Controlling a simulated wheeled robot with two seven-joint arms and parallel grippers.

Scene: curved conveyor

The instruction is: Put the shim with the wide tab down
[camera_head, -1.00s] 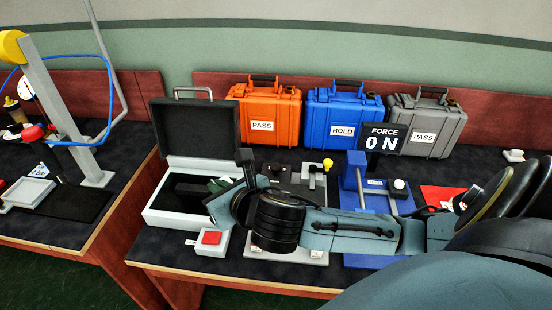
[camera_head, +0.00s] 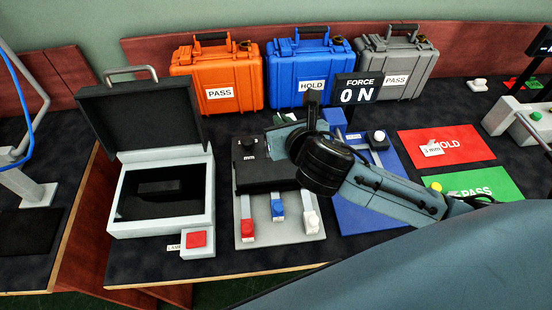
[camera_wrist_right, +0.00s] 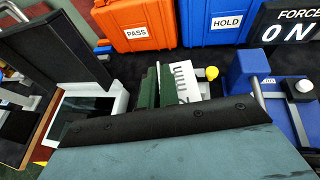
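My right gripper (camera_head: 300,122) is over the back of the grey gauge fixture (camera_head: 246,208), in front of the blue case. Its fingertips are mostly hidden in the head view. In the right wrist view, two dark green upright pieces (camera_wrist_right: 157,86) show beyond the gripper body, beside a white marked scale (camera_wrist_right: 184,80). I cannot tell whether these pieces are fingers or a held shim. No shim with a wide tab can be clearly made out. The open grey box (camera_head: 117,212) has a dark interior with a black recess. My left gripper is not in view.
Orange PASS (camera_head: 217,78), blue HOLD (camera_head: 308,70) and grey PASS (camera_head: 398,64) cases stand behind. The force display (camera_head: 358,90) reads 0 N. A blue press (camera_head: 368,208) stands right of the fixture. Red HOLD (camera_head: 460,142) and green PASS (camera_head: 498,186) mats lie farther right.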

